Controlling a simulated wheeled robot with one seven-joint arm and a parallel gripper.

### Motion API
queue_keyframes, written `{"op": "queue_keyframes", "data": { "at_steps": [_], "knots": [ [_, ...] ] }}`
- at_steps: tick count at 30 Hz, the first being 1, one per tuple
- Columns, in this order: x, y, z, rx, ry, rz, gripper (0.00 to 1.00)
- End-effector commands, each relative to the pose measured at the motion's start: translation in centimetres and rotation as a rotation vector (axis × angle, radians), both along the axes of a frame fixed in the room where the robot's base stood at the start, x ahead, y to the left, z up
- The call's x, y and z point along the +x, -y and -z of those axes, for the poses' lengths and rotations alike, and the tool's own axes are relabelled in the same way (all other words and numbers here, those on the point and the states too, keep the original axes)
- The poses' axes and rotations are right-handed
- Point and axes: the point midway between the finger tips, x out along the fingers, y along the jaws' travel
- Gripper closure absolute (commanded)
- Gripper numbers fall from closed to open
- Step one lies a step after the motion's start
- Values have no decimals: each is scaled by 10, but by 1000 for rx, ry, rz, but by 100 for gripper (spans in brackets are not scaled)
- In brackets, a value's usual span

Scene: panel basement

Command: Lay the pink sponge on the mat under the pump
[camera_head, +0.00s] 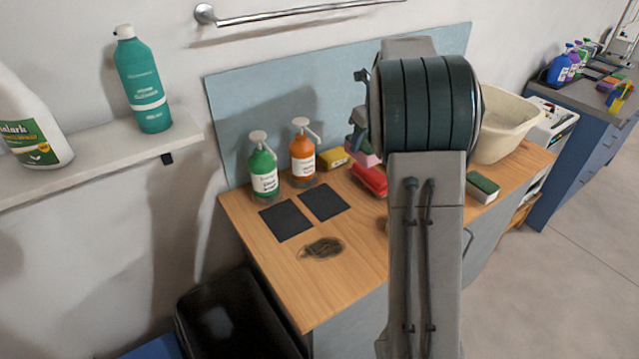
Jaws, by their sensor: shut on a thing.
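The pink sponge (365,157) shows in part at the back of the wooden counter, left of my arm. My gripper (356,143) is mostly hidden behind my arm; a dark bit of it shows at the pink sponge, and it is shut on it. I cannot tell whether the sponge touches the counter. Two dark square mats lie bare on the counter: a left mat (286,221) in front of the green pump bottle (263,171) and a right mat (325,201) in front of the orange pump bottle (303,153).
A yellow sponge (332,159) and a red item (369,180) lie near the pink sponge. A dark stain (322,248) marks the counter front. A green sponge (483,187) and a cream basin (507,125) are right of my arm. A shelf (100,155) with bottles juts out left.

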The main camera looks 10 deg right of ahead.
Motion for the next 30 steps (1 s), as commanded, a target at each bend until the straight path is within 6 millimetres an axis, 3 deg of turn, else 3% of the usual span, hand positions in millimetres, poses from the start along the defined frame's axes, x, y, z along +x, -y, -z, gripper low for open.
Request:
{"op": "queue_keyframes", "data": {
  "at_steps": [9,15,30],
  "knots": [
    [-2,-68,41,0,-3,0,75],
    [-2,-99,60,0,-1,0,75],
    [-2,-107,104,0,0,-1,75]
  ]
}}
